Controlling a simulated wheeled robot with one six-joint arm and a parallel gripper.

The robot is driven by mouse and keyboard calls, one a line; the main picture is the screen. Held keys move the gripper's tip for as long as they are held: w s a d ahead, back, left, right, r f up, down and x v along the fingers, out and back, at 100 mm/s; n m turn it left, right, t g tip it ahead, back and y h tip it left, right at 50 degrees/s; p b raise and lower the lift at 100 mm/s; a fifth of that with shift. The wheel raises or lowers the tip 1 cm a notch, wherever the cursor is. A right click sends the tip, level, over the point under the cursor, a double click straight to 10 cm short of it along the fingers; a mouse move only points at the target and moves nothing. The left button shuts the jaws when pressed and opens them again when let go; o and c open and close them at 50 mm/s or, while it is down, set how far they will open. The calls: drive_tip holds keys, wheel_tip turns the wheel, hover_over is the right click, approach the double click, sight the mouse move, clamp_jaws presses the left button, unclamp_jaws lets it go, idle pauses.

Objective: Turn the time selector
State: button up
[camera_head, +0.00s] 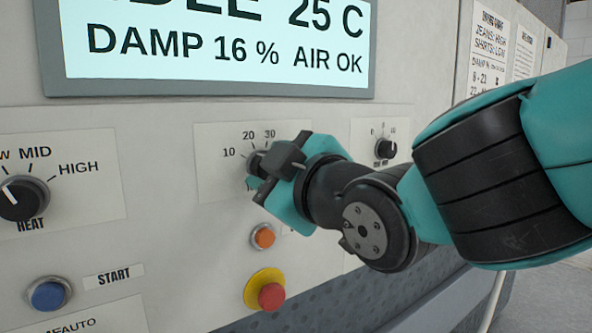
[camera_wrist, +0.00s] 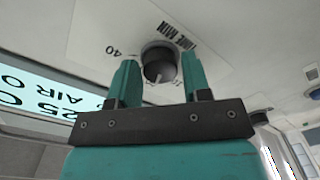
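The time selector is a dark round knob (camera_wrist: 159,66) on a white plate marked TIME MIN. In the wrist view it sits between the two teal fingers of my gripper (camera_wrist: 159,60), with a narrow gap seeming to show on each side. A pale pointer line shows on the knob. My fingers are apart; I cannot tell whether either one touches it. In the head view my gripper (camera_head: 268,172) is at the panel and covers most of the knob and the lower part of its scale. The marks 10, 20 and 30 stay visible.
The heat knob (camera_head: 20,198) and blue start button (camera_head: 48,294) are at left. An orange button (camera_head: 263,236) and a red button on yellow (camera_head: 271,296) lie below my gripper. A smaller knob (camera_head: 386,149) is to the right. A display (camera_head: 215,50) is above.

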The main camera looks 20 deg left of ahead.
drive_tip(key=shift+o, duration=1.1)
drive_tip(key=p+v, duration=0.2)
drive_tip(key=v, duration=1.5)
drive_tip(key=shift+d, duration=0.2)
drive_tip(key=shift+f, duration=0.2)
